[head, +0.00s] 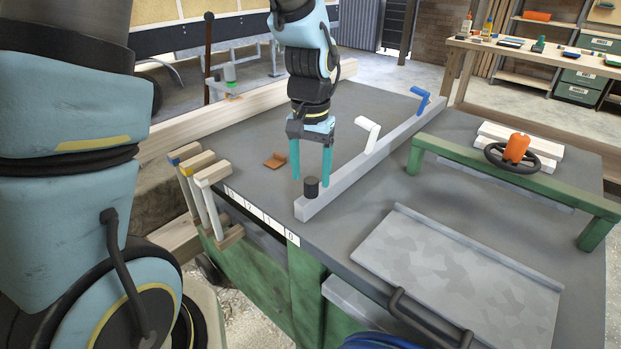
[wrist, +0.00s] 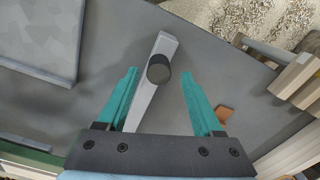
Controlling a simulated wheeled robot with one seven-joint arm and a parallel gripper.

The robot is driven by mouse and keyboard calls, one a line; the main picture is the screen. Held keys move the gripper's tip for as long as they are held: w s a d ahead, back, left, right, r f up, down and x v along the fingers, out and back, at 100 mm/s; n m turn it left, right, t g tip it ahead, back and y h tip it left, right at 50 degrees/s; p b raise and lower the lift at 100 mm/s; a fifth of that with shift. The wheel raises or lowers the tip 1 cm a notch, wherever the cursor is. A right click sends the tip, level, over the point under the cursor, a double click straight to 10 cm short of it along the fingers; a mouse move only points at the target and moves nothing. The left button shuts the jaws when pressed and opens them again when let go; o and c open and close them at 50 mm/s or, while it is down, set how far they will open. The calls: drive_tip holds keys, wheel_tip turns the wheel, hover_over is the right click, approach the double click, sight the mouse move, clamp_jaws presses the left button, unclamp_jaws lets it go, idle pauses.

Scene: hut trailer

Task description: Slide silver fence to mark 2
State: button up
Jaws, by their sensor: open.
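The silver fence (head: 352,174) is a long grey bar lying across the dark table top. A black knob (head: 311,187) stands on its near end, and a white handle (head: 368,136) and a blue handle (head: 421,99) sit farther along it. A numbered scale (head: 262,216) runs along the table's front edge; the fence's near end lies closest to its 0 and 1 end. My gripper (head: 311,177) is open and points down at the knob. In the wrist view, the knob (wrist: 158,69) shows between the spread teal fingers, touching neither; the fence (wrist: 150,101) runs below it.
A grey plate (head: 460,275) and a green rail (head: 510,170) stand right of the fence. A small brown block (head: 275,160) lies left of my gripper. The table top left of the fence is mostly clear.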

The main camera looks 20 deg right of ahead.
drive_tip(key=shift+f, duration=1.25)
drive_tip(key=shift+s, duration=0.1)
drive_tip(key=shift+c, duration=0.4)
clamp_jaws()
